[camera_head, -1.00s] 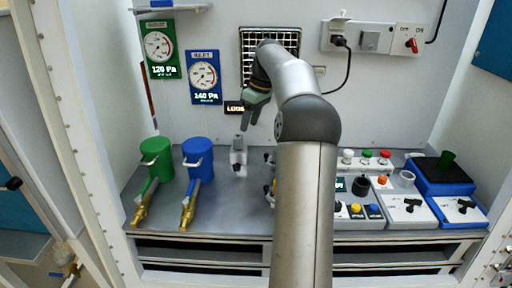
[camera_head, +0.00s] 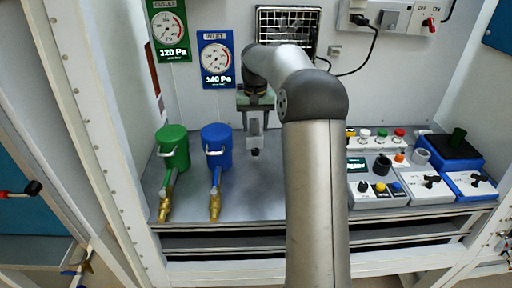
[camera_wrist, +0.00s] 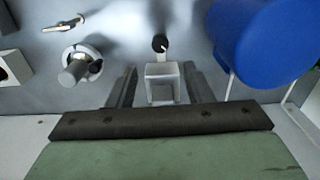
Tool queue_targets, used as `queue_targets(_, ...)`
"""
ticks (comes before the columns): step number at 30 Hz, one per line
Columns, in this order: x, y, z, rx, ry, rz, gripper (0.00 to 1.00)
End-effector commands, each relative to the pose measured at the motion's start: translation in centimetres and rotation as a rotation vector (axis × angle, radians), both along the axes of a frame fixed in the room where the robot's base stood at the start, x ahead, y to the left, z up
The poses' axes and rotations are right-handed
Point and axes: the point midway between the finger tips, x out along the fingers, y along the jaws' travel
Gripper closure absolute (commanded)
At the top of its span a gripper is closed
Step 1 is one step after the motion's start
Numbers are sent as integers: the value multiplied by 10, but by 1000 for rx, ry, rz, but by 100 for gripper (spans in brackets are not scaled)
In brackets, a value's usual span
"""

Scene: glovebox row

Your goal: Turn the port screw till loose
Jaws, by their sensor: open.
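A small pale grey block fitting with a black knob (camera_head: 255,151) stands on the bench right of the blue canister; it looks like the port screw, though I cannot be sure. In the wrist view the square-topped block (camera_wrist: 162,82) and its black knob (camera_wrist: 160,43) show between my two dark fingers. My gripper (camera_head: 256,108) is open and points down over this block, one finger to each side, with a gap visible on both sides. Whether the fingers touch it cannot be told. The wall sign that stood behind is hidden by my gripper.
The blue canister (camera_head: 216,147) stands close by my gripper, beside the green canister (camera_head: 173,148); both have brass valves in front. A round metal fitting (camera_wrist: 78,68) lies on the other side. Control boxes (camera_head: 377,190) fill the right. A grille (camera_head: 287,32) is behind.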

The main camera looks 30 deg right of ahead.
Motion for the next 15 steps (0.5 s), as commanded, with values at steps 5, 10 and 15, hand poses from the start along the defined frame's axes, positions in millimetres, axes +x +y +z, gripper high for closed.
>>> queue_targets(5,-1,0,-40,2,4,0,54)
queue_targets(10,-1,0,-70,2,1,0,54)
queue_targets(15,0,0,-88,0,0,0,54)
